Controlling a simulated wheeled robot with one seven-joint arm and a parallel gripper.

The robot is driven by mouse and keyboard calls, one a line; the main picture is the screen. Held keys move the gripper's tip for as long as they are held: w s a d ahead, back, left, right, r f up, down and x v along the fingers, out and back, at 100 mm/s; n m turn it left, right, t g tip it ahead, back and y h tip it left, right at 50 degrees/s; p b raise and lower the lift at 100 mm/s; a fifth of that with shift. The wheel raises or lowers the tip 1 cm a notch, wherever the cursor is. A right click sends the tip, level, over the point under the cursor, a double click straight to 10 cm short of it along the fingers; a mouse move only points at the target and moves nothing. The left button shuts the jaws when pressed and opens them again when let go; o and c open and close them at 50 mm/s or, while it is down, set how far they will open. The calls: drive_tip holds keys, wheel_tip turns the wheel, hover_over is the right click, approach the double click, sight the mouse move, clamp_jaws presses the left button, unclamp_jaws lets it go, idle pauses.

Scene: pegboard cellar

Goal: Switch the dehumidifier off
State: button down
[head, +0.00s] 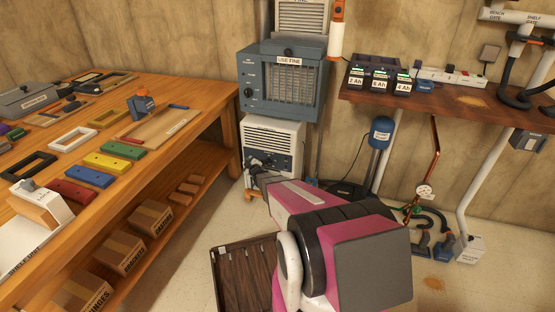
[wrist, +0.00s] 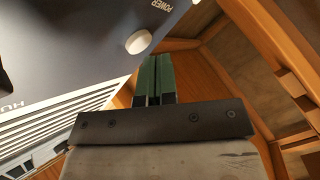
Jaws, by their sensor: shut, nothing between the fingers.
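The dehumidifier (head: 285,134) is a white box with a louvred front and a dark control panel, standing low at the back under a blue-grey unit. In the wrist view its dark panel (wrist: 80,40) fills the upper left, with a round white knob or button (wrist: 138,41) beside the word POWER. My gripper (wrist: 154,56) is shut and empty, its green-faced fingertips just below and right of that control. I cannot tell whether they touch it. In the head view my gripper (head: 252,166) is at the panel's left end, and my arm hides part of the dehumidifier's lower front.
A wooden workbench (head: 215,89) with coloured blocks and frames runs along the left, boxes on its lower shelf. A blue-grey "USE FINE" unit (head: 256,60) sits above the dehumidifier. A shelf (head: 440,108) with chargers is at right, with pipes and hoses below. A dark slatted crate (head: 240,275) is on the floor.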

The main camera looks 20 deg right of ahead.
drive_tip(key=shift+s+a, duration=0.15)
drive_tip(key=shift+s, duration=0.05)
drive_tip(key=shift+s+a, duration=0.85)
drive_tip(key=shift+s, duration=0.35)
drive_tip(key=shift+s+a, duration=0.85)
drive_tip(key=shift+s, duration=0.3)
